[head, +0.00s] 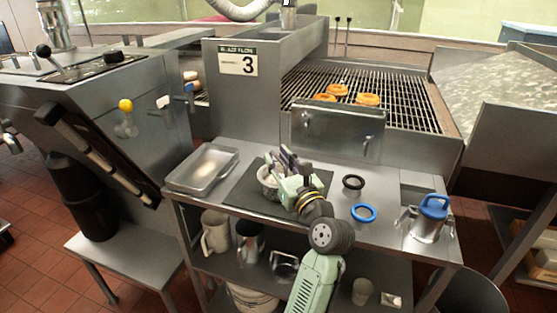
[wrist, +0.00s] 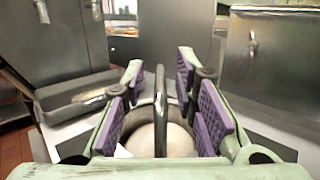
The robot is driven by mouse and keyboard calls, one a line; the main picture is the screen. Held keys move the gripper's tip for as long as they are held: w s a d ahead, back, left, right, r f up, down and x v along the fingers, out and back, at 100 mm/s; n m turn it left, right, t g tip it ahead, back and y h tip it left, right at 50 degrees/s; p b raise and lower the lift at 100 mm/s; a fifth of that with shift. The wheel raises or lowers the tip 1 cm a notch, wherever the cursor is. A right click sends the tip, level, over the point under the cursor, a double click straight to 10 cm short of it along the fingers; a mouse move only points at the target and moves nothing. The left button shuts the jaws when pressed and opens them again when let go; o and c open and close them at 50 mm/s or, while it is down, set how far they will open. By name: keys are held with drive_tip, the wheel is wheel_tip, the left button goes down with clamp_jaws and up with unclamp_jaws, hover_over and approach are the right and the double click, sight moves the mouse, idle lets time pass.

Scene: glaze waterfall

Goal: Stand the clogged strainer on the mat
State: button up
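The strainer (head: 267,183) is a round metal vessel at the dark mat (head: 238,198) on the steel table, partly hidden by my gripper (head: 286,158). In the wrist view, the strainer's metal handle (wrist: 160,105) stands up between the purple pads of my gripper (wrist: 160,100). The pads are apart, with a gap on each side of the handle. Below the handle, the round rim encloses a pale beige mass. I cannot tell whether the strainer's base touches the mat.
A metal tray (head: 203,168) lies left of the mat. A steel panel (head: 337,131) rises behind. Jugs (head: 215,233) stand on the lower shelf.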

drive_tip(key=shift+d+r, duration=0.1)
drive_tip(key=shift+r, duration=0.1)
drive_tip(key=b+v, duration=0.2)
drive_tip(key=v, duration=1)
